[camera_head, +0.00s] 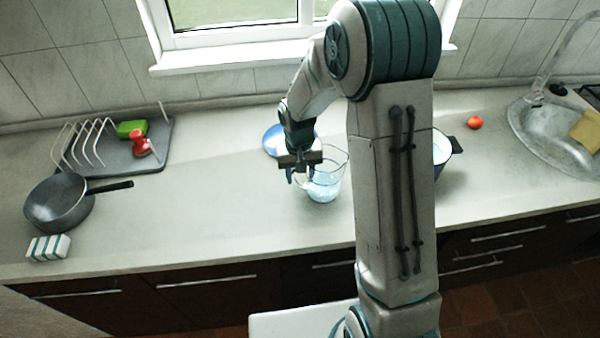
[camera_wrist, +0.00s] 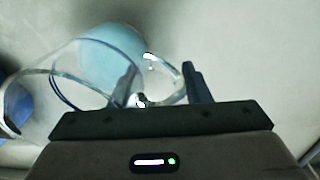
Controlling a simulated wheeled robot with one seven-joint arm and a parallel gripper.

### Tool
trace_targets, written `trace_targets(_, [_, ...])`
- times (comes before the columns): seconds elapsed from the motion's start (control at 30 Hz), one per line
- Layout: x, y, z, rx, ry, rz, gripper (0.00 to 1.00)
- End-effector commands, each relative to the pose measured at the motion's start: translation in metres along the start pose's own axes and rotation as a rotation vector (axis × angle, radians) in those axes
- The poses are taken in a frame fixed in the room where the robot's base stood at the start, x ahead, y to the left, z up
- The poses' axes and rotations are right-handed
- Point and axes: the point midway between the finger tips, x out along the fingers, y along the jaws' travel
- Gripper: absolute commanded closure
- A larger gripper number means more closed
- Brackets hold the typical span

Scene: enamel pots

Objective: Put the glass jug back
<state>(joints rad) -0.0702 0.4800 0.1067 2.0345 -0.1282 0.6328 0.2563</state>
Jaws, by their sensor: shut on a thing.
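The clear glass jug (camera_head: 325,186), with a pale blue tint low down, is upright in the middle of the counter. My gripper (camera_head: 302,176) is at the jug's left side, shut on its handle. In the wrist view the jug's round rim and bluish body (camera_wrist: 112,62) show at the upper left. The gripper's two dark fingers (camera_wrist: 165,88) are on either side of the glass handle there. Whether the jug's base touches the counter I cannot tell.
A blue-and-white plate (camera_head: 277,140) lies behind the jug. A dark blue pot (camera_head: 443,158) stands to the right, partly hidden by my arm. A drying rack (camera_head: 100,160), a pan (camera_head: 58,203) and a striped block (camera_head: 48,248) are at the left. The counter between (camera_head: 200,190) is clear.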

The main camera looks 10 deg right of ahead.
Motion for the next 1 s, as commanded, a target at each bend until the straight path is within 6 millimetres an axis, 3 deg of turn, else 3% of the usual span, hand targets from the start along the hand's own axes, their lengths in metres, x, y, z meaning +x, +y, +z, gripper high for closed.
trace_targets(0.13, [0.003, 0.000, -0.001, 0.000, 0.002, 0.000, 1.00])
trace_targets(0.17, [0.003, 0.000, 0.000, 0.000, 0.000, 0.000, 0.51])
trace_targets(0.23, [0.003, 0.000, 0.000, 0.000, 0.000, 0.000, 0.35])
trace_targets(0.67, [-0.007, 0.000, -0.001, 0.000, 0.003, 0.000, 0.35])
trace_targets(1.0, [-0.076, 0.000, -0.001, 0.001, 0.006, -0.001, 0.35])
